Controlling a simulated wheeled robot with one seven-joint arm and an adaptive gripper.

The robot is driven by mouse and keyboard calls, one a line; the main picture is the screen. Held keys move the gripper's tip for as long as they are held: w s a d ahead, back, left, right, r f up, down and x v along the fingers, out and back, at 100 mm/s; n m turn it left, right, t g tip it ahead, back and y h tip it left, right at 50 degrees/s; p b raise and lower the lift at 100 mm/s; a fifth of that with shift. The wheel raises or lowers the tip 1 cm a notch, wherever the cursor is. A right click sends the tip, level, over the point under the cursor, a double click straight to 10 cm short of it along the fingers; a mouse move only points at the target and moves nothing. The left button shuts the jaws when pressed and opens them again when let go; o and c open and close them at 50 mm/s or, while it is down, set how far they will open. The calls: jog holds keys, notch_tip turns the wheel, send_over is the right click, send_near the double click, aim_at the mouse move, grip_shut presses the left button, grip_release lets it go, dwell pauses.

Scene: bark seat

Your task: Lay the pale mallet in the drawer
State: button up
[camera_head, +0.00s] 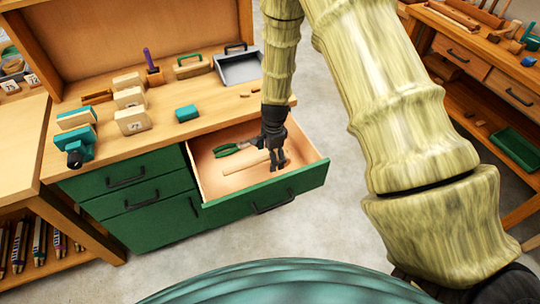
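The open green drawer (300,181) has a pale wooden inside and sticks out from the bench front. The pale mallet (242,168) is in the drawer area, its handle slanting from lower left up to my gripper. My gripper (278,164) points down over the right part of the drawer, at the mallet's right end. Its dark fingers partly hide that end. I cannot tell whether the fingers grip the mallet or stand around it, or whether the mallet touches the drawer floor. Green-handled pliers (232,148) lie in the drawer behind the mallet.
The bench top (225,108) above the drawer holds pale blocks (133,121), a teal block (187,113), a teal clamp-like tool (76,148) and a grey tray (238,67). Another workbench (480,66) stands at right. The floor (335,120) between is clear.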

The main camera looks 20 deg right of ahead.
jog(key=shift+f+b, duration=1.15)
jog(key=shift+f, duration=1.15)
jog(key=shift+f, duration=0.3)
jog(key=o, duration=1.1)
jog(key=shift+r, duration=0.15)
jog(key=shift+r+p, duration=2.7)
jog(key=shift+r, duration=0.7)
